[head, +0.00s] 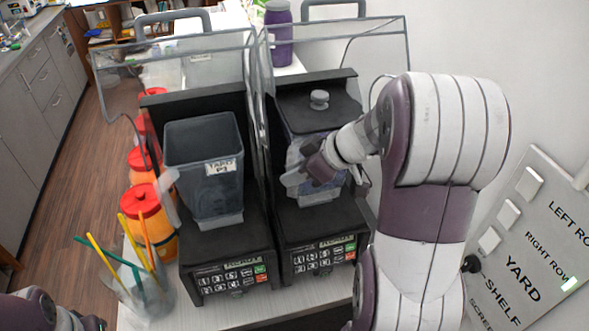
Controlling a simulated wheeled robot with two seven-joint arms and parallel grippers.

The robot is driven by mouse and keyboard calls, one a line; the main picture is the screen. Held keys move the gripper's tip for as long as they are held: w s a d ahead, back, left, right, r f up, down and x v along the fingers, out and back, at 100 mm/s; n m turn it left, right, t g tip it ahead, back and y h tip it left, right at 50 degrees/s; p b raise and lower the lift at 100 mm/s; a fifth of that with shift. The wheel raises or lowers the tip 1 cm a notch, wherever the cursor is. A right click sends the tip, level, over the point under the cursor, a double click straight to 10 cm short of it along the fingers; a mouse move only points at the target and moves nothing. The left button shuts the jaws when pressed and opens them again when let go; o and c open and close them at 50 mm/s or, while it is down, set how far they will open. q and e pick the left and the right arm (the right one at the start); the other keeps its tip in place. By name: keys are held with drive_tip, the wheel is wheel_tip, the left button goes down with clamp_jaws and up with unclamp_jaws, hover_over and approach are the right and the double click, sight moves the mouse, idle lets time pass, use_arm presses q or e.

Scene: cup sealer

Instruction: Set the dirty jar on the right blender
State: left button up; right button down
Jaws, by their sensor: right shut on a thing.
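The dark, see-through jar with a black lid and grey knob (318,108) is at the right blender (318,262), upright over its base. A pale, smeared patch shows low on its wall. I cannot tell whether its foot touches the base. My right gripper (300,182) is shut on this jar at its front; my fingers and wrist hide part of it. A second, open jar (204,165) labelled "TARO P1" stands on the left blender (228,268). Only part of my left arm shows at the bottom left, and its gripper's jaws cannot be made out.
Clear hinged covers (180,43) are raised behind both blenders. Orange bottles with red lids (150,222) line the left side. A clear cup with coloured straws (146,292) stands at the front left. A purple bottle (278,35) is behind. A labelled panel (530,240) is at right.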

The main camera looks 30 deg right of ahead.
drive_tip(key=shift+w, duration=0.2)
drive_tip(key=shift+f, duration=0.35)
drive_tip(key=shift+w+f, duration=0.2)
drive_tip(key=shift+f, duration=0.05)
drive_tip(key=shift+s+f, duration=0.15)
drive_tip(key=shift+f, duration=0.5)
idle(1.3)
drive_tip(key=c, duration=0.9)
unclamp_jaws()
drive_tip(key=shift+s+f, duration=0.15)
drive_tip(key=b+v, duration=0.1)
drive_tip(key=v, duration=1.1)
drive_tip(key=shift+d+r, duration=0.15)
drive_tip(key=shift+r, duration=0.2)
